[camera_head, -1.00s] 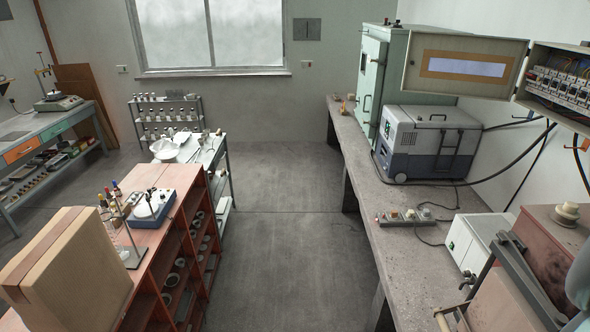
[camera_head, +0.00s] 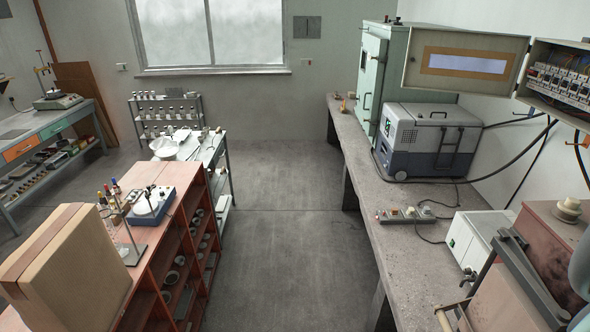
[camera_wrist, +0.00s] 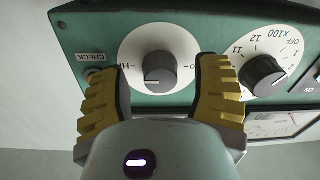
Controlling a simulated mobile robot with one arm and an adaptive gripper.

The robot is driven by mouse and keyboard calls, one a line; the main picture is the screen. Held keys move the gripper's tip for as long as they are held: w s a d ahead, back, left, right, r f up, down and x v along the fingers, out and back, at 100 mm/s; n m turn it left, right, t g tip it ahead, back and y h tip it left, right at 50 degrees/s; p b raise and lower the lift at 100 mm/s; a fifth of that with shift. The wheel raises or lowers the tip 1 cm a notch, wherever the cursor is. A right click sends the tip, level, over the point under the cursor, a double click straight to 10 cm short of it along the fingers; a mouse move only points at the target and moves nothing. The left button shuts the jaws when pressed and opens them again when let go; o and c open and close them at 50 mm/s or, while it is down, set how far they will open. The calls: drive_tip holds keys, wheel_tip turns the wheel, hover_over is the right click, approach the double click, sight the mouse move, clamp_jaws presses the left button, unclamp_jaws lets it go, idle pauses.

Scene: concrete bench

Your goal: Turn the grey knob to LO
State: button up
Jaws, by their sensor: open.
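The grey knob (camera_wrist: 157,69) sits at the centre of a round white dial (camera_wrist: 158,42) on a green panel, in the wrist view. "HI" is printed on the dial at the left; at the right, the "LO" lettering is partly covered by a finger. A pale mark shows at the knob's lower edge; its exact pointing is hard to tell. My gripper (camera_wrist: 160,64) is open, its yellow-backed, dark-padded fingers on either side of the knob with gaps between. I cannot make out the knob or gripper in the head view.
A second dark knob (camera_wrist: 264,75) with a numbered dial is close to the right finger. A CHECK terminal (camera_wrist: 94,74) is beside the left finger. In the head view, the bench (camera_head: 392,245) bears a cool box (camera_head: 428,140), a power strip (camera_head: 405,216) and a white unit (camera_head: 478,240).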

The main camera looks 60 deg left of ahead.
clamp_jaws()
idle(0.5)
